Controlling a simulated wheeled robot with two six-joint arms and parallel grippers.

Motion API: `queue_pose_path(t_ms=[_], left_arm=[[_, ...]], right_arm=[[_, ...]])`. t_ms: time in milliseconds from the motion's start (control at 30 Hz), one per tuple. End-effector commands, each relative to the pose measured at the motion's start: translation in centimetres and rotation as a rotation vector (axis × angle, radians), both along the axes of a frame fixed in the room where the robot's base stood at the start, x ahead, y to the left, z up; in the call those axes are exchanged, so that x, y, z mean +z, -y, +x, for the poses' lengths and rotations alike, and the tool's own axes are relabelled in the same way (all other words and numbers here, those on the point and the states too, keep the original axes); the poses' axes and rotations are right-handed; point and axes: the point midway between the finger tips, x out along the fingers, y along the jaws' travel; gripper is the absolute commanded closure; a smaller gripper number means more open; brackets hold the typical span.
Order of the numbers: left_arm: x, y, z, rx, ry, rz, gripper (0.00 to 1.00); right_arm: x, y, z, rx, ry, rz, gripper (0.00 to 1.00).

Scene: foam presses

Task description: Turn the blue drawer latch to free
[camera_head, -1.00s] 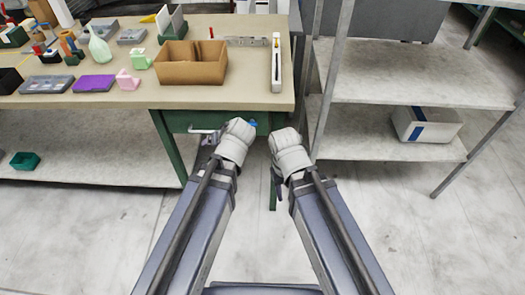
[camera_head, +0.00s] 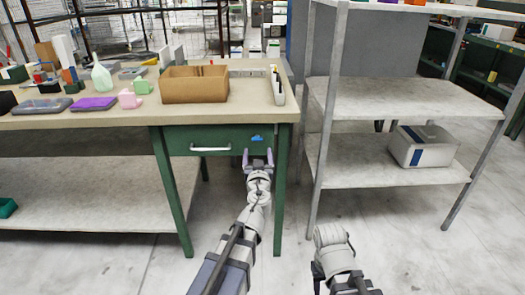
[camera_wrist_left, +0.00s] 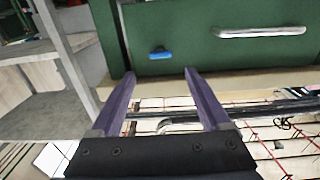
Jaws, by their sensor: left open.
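The blue drawer latch (camera_head: 256,138) is on the right part of the green drawer front (camera_head: 222,139), under the bench top. In the left wrist view the latch (camera_wrist_left: 160,54) lies roughly level on the drawer front (camera_wrist_left: 190,55). My left gripper (camera_head: 258,156) is open and empty, just below the latch in the head view. In the left wrist view its two fingertips (camera_wrist_left: 159,74) point at the drawer, with the latch between and beyond them; no contact shows. My right wrist is low at the right, and its fingers are not clearly visible.
A white bar handle (camera_head: 210,149) is on the drawer, left of the latch. A grey shelf rack (camera_head: 400,103) stands close on the right.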

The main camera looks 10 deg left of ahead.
Motion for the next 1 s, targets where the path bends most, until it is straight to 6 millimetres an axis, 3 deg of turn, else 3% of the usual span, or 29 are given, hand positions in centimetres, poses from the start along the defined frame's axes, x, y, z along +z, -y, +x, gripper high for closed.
queue_pose_path(t_ms=[267,700,1000], left_arm=[[0.1,-0.4,1.5,0.002,-0.001,0.000,0.20],[0.1,-2.1,7.3,0.003,-0.001,0.001,0.20],[0.1,-2.2,7.5,0.002,-0.001,0.001,0.20]], right_arm=[[0.1,0.0,0.0,0.000,0.000,0.000,0.50],[0.1,0.0,0.0,0.000,0.000,0.000,0.50],[0.1,0.0,0.0,0.000,0.000,0.000,0.50]])
